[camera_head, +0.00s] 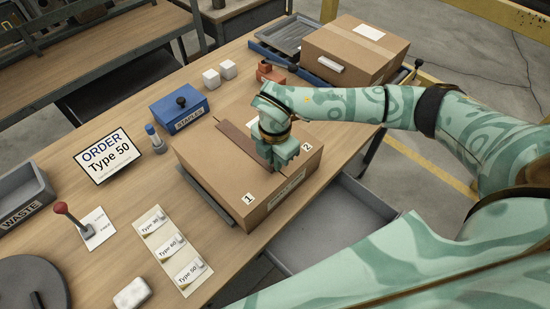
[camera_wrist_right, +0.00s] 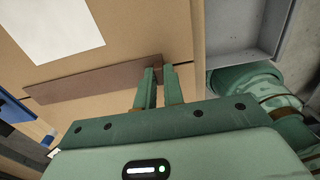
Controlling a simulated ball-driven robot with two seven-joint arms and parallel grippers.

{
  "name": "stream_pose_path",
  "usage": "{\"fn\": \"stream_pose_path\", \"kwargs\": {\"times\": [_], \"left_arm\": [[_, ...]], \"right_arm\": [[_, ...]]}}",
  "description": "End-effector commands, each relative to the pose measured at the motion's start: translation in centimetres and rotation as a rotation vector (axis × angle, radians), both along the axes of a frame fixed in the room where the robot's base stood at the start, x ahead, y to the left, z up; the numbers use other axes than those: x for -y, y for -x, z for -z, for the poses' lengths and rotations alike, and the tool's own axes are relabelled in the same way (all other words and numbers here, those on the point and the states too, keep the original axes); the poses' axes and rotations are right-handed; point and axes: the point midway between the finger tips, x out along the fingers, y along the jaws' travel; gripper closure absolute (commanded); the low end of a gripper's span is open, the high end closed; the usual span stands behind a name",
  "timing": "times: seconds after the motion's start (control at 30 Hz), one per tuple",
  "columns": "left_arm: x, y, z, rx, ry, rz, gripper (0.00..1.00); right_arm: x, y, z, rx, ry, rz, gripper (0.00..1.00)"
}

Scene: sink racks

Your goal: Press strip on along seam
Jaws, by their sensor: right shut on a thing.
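A cardboard box (camera_head: 208,160) with labels 1 and 2 stands on the wooden table. A brown strip (camera_head: 238,138) lies across its top, along the seam; it also shows in the right wrist view (camera_wrist_right: 85,83). My right gripper (camera_head: 276,161) is low over the box top, between the two labels. In the right wrist view its fingers (camera_wrist_right: 160,72) are shut on the strip's end near the box edge. The hand hides that end in the head view. I cannot tell how firmly the strip is stuck. My left gripper is not in view.
A blue stapler box (camera_head: 180,108) and an order sign (camera_head: 106,155) stand left of the box. Type labels (camera_head: 172,246) lie in front. A larger closed carton (camera_head: 353,50) stands at the back right. An open grey drawer (camera_head: 335,225) is below the table's right edge.

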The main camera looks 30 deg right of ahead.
Motion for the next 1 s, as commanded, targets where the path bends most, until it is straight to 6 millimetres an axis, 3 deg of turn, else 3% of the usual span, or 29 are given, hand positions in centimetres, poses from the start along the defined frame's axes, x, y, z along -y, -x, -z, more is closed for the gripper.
{"fn": "stream_pose_path", "kwargs": {"times": [0.2, 0.23, 0.3, 0.63, 0.77, 1.0], "left_arm": [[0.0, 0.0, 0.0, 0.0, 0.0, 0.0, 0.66], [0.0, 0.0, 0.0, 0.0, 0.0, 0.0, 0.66], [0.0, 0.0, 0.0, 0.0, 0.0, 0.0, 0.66], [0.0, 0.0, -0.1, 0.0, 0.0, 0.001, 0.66], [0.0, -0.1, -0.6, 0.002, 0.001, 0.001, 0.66], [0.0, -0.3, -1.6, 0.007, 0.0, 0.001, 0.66]], "right_arm": [[0.0, 0.1, 0.2, -0.003, 0.001, -0.001, 1.0], [0.0, 0.1, 0.2, -0.004, 0.001, -0.001, 0.85], [0.0, 0.1, 0.2, -0.003, 0.001, -0.001, 0.65], [0.0, 0.0, -0.5, 0.0, 0.0, 0.0, 0.65], [0.1, -0.1, -2.8, 0.004, 0.001, -0.001, 0.65], [0.0, -0.1, -9.4, 0.004, 0.001, -0.001, 0.65]]}}
